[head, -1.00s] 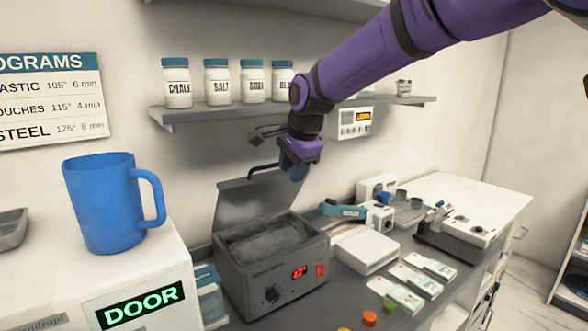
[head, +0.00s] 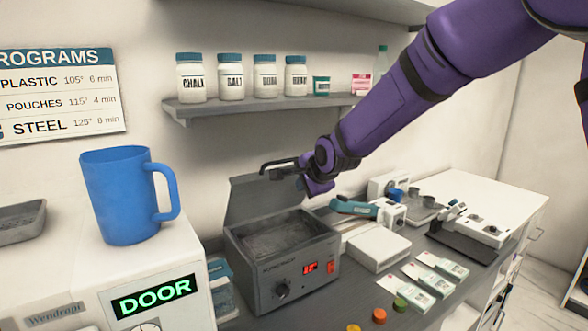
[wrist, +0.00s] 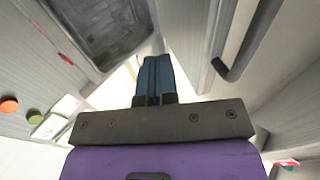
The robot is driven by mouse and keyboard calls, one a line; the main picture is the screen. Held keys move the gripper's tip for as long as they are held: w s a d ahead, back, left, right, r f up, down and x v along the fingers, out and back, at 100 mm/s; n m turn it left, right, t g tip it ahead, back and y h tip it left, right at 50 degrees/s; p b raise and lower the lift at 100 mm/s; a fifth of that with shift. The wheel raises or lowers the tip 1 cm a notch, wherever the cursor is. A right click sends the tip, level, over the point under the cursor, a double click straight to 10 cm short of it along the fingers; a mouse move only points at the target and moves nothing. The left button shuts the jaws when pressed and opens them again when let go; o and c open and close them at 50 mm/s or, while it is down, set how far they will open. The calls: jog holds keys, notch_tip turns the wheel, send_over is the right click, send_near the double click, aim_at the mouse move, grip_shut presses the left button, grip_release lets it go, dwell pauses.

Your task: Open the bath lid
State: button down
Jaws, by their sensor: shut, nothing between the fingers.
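The bath (head: 262,272) is a grey box with a red-lit display and a knob, standing on the dark counter. Its lid (head: 255,203) is raised and stands steeply at the back, leaving the basin uncovered. In the wrist view the open basin (wrist: 105,30) is upper left.
A blue mug (head: 120,197) stands on the white machine (head: 160,265) at left. A shelf (head: 250,107) with jars is above the bath. A teal-handled tool (head: 353,208), a white box (head: 378,249), packets (head: 430,283) and coloured caps (head: 379,315) lie to the right.

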jog(key=s+d+f+t+y, duration=0.1)
jog(key=s+d+t+y, duration=0.4)
jog(key=s+t+y, duration=0.35)
send_near(293, 168)
jog(key=shift+t+h, duration=0.35)
jog(key=shift+t, duration=0.1)
jog(key=w+a+r, duration=0.1)
jog(key=a+r, duration=0.2)
jog(key=w+a+r, duration=0.1)
jog(key=a+r, duration=0.1)
jog(key=shift+w+a, duration=0.25)
jog(key=shift+w, duration=0.1)
